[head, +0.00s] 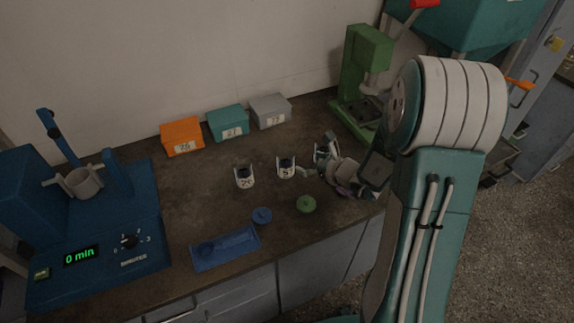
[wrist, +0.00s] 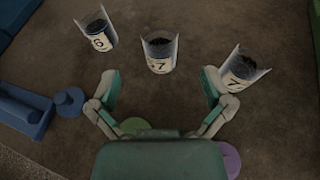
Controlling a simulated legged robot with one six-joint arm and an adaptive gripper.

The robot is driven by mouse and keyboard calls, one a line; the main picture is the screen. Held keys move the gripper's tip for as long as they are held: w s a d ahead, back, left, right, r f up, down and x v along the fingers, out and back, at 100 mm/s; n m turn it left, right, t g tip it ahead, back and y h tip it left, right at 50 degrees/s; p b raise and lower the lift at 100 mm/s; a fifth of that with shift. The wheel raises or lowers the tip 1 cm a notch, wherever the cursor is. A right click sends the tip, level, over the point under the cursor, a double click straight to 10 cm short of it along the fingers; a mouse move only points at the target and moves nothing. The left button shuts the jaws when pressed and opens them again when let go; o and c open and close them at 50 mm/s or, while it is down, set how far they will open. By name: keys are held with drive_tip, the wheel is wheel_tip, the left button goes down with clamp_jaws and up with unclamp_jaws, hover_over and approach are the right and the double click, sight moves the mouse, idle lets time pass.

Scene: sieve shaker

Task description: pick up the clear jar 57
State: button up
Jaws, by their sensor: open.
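Three clear jars with dark contents and white labels stand upright on the bench. The middle jar (head: 286,167) reads like a 5 in the head view and a 7 in the wrist view (wrist: 159,52), which fits 57. The left jar (head: 244,177) shows a 6 in the wrist view (wrist: 97,36). The right jar (head: 320,152) is partly hidden by my gripper in the head view; its wrist-view label (wrist: 243,69) starts with 7. My gripper (head: 316,157) is open and empty. In the wrist view its fingers (wrist: 160,79) spread either side of the line to the middle jar, apart from it.
A blue lid (head: 261,215), green lid (head: 306,204) and purple lid (wrist: 231,160) lie near the jars, by a blue tray (head: 225,247). Orange (head: 182,136), teal (head: 228,122) and grey (head: 270,111) boxes stand behind. A blue machine (head: 90,240) is left, a green press (head: 365,60) right.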

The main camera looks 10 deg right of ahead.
sight(281, 154)
drive_tip(key=x, duration=0.9)
drive_tip(key=shift+f, duration=0.3)
drive_tip(key=shift+w+a+f, duration=0.15)
drive_tip(key=shift+w+a, duration=0.05)
drive_tip(key=shift+w, duration=0.2)
drive_tip(key=shift+a, duration=0.1)
drive_tip(key=c, duration=1.2)
